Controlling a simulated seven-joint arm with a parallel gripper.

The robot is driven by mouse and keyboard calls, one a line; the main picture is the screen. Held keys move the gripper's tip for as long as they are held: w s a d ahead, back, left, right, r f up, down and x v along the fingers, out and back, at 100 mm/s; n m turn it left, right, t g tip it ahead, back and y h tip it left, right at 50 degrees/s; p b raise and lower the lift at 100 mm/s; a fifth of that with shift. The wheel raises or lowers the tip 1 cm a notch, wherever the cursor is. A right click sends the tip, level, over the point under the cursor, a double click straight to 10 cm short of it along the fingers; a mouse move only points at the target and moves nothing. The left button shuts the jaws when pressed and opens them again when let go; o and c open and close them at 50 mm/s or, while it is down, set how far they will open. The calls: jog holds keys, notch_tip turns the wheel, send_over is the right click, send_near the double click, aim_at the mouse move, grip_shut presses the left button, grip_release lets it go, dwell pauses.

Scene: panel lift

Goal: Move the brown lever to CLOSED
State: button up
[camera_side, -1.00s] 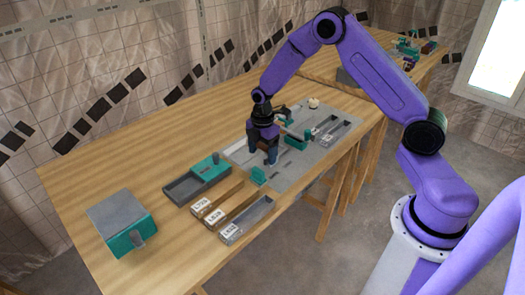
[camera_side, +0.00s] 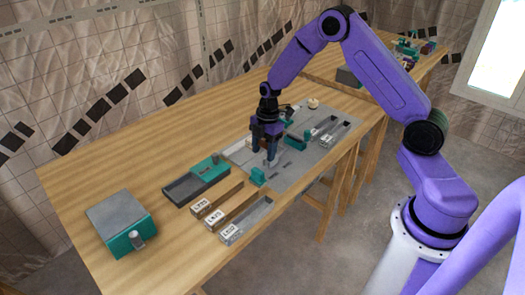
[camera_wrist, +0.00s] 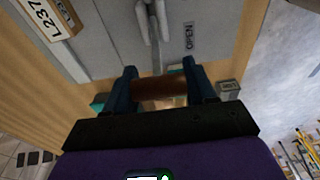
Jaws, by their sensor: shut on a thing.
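The brown lever's grip (camera_wrist: 160,88) shows in the wrist view as a brown bar between my two dark blue fingers. My gripper (camera_wrist: 160,84) is shut on it, with a finger at each end. In the side view my gripper (camera_side: 265,156) points down at the grey panel (camera_side: 290,178), and the lever cannot be made out there. A label reading OPEN (camera_wrist: 189,36) lies on the panel beyond the fingers, to the right of a grey rod. No CLOSED label is readable.
Grey and brown trays with white labels (camera_side: 214,218) lie left of the panel, near the front edge. A dark tray with a teal block (camera_side: 197,184) lies behind them. A grey and teal box (camera_side: 120,222) stands at the far left. Teal brackets (camera_side: 257,177) stand on the panel.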

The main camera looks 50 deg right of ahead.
jog(key=d+y, duration=0.1)
jog(key=y, duration=0.1)
jog(key=d+y, duration=0.2)
jog(key=shift+d+r+y, duration=0.1)
jog(key=shift+r+y, duration=0.25)
jog(key=shift+y, duration=0.05)
jog(key=d+y, duration=0.2)
jog(key=y, duration=0.1)
jog(key=shift+f, duration=0.1)
jog(key=shift+d+f+y, duration=0.15)
jog(key=shift+d+y, duration=0.4)
jog(key=shift+y, duration=0.45)
jog(key=o, duration=1.4)
jog(key=v, duration=1.7)
jog(key=shift+d, duration=0.25)
